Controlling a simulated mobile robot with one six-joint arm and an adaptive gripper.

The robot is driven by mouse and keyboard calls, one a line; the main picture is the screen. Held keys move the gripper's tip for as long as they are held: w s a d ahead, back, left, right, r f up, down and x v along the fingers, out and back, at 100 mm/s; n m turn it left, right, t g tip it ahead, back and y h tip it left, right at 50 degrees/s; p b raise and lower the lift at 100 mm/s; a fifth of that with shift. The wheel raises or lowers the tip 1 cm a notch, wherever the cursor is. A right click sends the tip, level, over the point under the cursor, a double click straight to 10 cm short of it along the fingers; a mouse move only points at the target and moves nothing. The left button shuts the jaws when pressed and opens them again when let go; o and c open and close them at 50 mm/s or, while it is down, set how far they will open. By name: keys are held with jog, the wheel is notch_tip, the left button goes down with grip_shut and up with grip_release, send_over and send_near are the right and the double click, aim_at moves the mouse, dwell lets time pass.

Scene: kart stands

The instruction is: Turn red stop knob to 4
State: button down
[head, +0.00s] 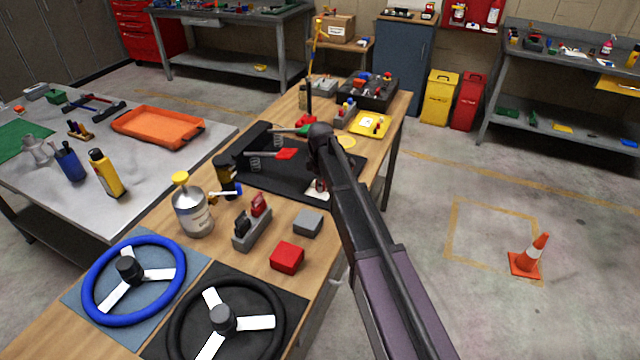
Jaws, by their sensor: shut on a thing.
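My arm reaches in from the lower right over the wooden bench. My gripper (320,172) points down at the right part of the black mat, mostly hidden by my own wrist and forearm. It is shut on the red stop knob (319,184), of which only a small bit of red shows. A pale plate (317,195) shows just below it. The knob's pointer and any numbers are too small or hidden to read.
Red and green pedals (286,154) stand left of my gripper. A silver bottle (191,208), a red block (287,257), a grey block (308,223) and two steering wheels (134,280) are nearer. A yellow tray (369,124) lies behind. Open floor with a cone (527,258) is right.

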jog(key=shift+w+m, duration=0.1)
jog(key=shift+m, duration=0.4)
jog(key=m, duration=1)
jog(key=shift+m, duration=0.4)
jog(key=m, duration=1.2)
